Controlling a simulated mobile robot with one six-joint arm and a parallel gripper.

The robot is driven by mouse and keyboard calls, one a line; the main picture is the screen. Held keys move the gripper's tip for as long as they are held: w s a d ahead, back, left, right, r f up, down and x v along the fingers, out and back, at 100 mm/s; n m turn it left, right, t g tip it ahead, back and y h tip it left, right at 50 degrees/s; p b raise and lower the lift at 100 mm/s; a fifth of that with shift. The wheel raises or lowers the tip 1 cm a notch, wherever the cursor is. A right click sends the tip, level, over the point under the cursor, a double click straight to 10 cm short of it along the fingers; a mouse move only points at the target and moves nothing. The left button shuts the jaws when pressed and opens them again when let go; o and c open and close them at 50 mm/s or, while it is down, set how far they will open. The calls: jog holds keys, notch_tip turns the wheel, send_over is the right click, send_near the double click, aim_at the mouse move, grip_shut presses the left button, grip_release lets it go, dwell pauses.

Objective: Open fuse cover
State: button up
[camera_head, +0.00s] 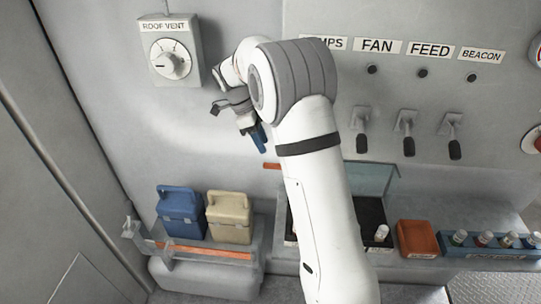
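A clear, teal-tinted panel (372,181), which looks like the fuse cover, stands at the back of a dark tray (372,214) in the lower middle. My arm hides much of both, so I cannot tell exactly how far the cover is raised. A short orange strip (271,166) shows left of my arm, at about the height of the panel's top edge. A white-capped fuse or vial (381,233) is at the tray's right front. My gripper (260,139) is up and left of the tray, with blue tips, clear of the panel. Its finger gap is not clearly visible.
A blue case (180,214) and a beige case (229,217) stand in a rack at lower left. An orange box (416,238) and a rack of several capped vials (487,241) are at right. Switches (408,133) and the roof vent dial (170,60) are on the wall.

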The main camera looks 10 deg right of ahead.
aim_at(270, 164)
jog(key=p+x, duration=0.1)
jog(key=x, duration=0.6)
jog(key=shift+d+f, duration=0.15)
jog(key=shift+f, duration=0.2)
grip_shut()
